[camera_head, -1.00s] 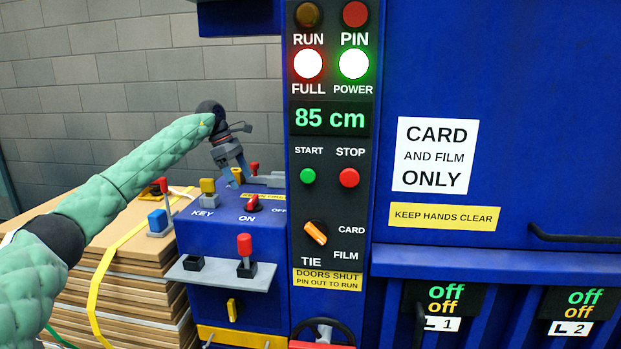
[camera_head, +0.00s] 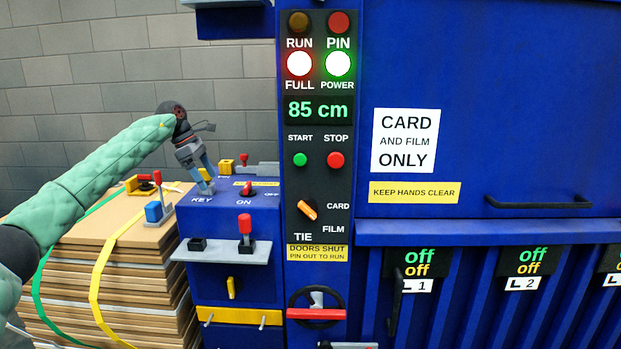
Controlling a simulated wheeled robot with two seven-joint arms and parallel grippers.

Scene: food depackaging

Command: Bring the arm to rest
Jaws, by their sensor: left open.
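My left arm, in a green quilted sleeve, comes in from the left of the head view. My left gripper (camera_head: 206,184) points down over the left edge of the blue control box, close to the KEY label. It is open, and I see nothing held between its fingers. Whether its tips touch the box top, I cannot tell. My right gripper is not in view.
A blue baling machine (camera_head: 540,120) fills the right, with a dark control panel (camera_head: 318,180) reading 85 cm. A shelf (camera_head: 222,252) with a red-topped lever (camera_head: 245,226) juts out. A strapped cardboard stack (camera_head: 110,225) stands left, with a blue-and-red lever (camera_head: 155,207) near it.

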